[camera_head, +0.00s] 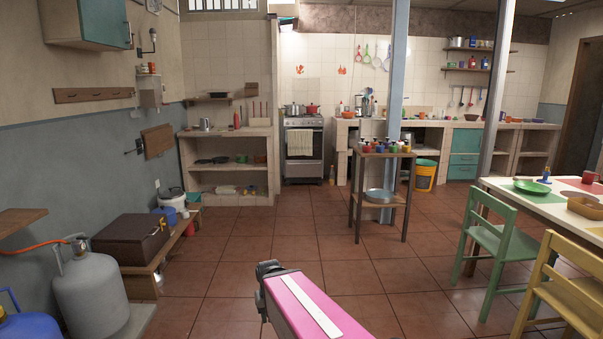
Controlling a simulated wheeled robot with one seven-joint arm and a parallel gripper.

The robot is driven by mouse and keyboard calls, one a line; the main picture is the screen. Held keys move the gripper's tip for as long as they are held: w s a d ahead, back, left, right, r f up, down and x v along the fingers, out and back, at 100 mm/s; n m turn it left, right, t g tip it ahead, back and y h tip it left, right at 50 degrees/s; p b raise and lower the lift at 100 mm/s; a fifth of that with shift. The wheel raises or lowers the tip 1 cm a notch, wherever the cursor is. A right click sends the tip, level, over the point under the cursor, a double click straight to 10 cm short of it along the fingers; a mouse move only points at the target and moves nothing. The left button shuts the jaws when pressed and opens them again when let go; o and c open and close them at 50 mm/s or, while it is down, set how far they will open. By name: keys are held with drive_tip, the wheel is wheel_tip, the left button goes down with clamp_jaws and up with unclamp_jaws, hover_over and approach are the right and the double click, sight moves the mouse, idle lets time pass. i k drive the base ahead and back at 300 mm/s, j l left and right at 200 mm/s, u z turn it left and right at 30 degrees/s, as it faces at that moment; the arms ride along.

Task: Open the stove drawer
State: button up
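The stove (303,148) stands against the far wall, between two tiled counters. It is silver and dark, with a towel (300,142) hanging on its oven front and pots on top. My arm, with a pink panel, reaches in from the bottom middle. My gripper (268,268) is at its end, dark and seen from behind, far from the stove. Its fingers are not clearly visible.
A small wooden table (381,202) with bottles and a metal bowl stands ahead to the right. A dining table (545,198) with green and yellow chairs fills the right. Gas cylinders (90,290) and a low bench line the left. Tiled floor (285,232) is clear toward the stove.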

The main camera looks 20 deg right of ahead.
sight(294, 168)
drive_tip(key=i+l+z, duration=0.2)
drive_tip(key=i, duration=0.15)
drive_tip(key=i+z, duration=0.15)
drive_tip(key=i, duration=0.2)
drive_tip(key=i+l+z, duration=0.1)
drive_tip(key=i+z, duration=0.25)
drive_tip(key=i, duration=5)
drive_tip(key=i+u, duration=0.3)
drive_tip(key=i, duration=0.25)
drive_tip(key=i+l+u, duration=0.3)
drive_tip(key=i, duration=0.25)
drive_tip(key=j, duration=0.1)
